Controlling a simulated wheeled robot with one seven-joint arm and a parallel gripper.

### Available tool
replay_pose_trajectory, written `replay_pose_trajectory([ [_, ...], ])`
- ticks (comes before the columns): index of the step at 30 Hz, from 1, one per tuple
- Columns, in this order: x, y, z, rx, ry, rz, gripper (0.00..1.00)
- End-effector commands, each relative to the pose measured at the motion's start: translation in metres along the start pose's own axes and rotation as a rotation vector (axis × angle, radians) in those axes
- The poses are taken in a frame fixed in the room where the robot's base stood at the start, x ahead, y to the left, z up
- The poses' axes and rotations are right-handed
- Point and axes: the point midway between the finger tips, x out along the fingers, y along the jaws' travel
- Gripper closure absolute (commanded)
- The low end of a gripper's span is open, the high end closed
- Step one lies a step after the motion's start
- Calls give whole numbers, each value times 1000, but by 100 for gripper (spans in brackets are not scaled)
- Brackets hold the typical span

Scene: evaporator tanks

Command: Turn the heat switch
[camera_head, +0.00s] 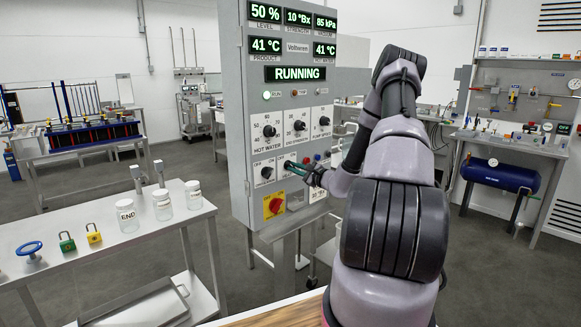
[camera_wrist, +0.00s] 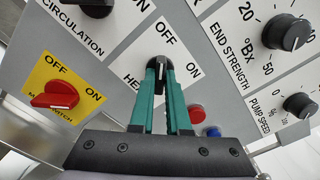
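The heat switch (camera_wrist: 160,62) is a small black knob on a white plate marked OFF and ON, with its name label partly hidden by my fingers. In the wrist view, my gripper (camera_wrist: 160,72) has its green fingertips close together on either side of the knob, seemingly touching it. The knob's pointer is mostly covered, so I cannot tell its exact setting. In the head view my gripper (camera_head: 290,165) reaches the lower part of the grey control panel (camera_head: 236,120) from the right, and its fingers cover the heat switch there.
The circulation switch (camera_wrist: 92,6) and a red main switch (camera_wrist: 55,95) on yellow lie left of my fingers. Red (camera_wrist: 196,110) and blue (camera_wrist: 213,131) buttons and dial knobs (camera_wrist: 285,32) lie to the right. A bench (camera_head: 150,232) with jars stands left of the panel.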

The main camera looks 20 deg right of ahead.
Motion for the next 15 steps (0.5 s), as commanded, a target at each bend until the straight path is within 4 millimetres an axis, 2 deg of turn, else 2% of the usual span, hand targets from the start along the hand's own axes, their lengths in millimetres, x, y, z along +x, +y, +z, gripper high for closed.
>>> replay_pose_trajectory([
  [5,0,0,0,7,0,0,100],
  [11,0,1,0,158,0,2,100],
  [15,0,1,0,182,0,1,100],
])
